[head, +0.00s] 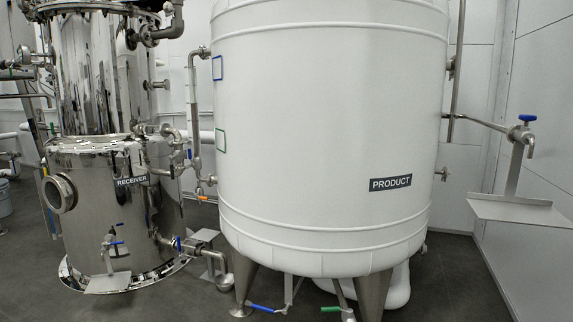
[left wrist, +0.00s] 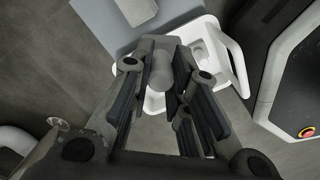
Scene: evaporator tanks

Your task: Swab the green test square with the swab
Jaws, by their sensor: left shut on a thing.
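The green test square (head: 221,141) is a green outline on the left side of the big white PRODUCT tank (head: 330,130). It faces partly away to the left and looks narrow. My left gripper (left wrist: 164,76) shows only in the left wrist view. It is shut on a pale grey, rounded piece, which I take to be the swab (left wrist: 161,68). Most of the swab is hidden between the fingers, and its tip cannot be made out. Neither gripper shows in the head view.
A blue-outlined square (head: 217,68) sits above the green one. A vertical pipe with valves (head: 194,120) stands just left of the squares. The steel RECEIVER tank (head: 105,210) is further left. In the left wrist view, a white handled carrier (left wrist: 208,45) lies below the gripper.

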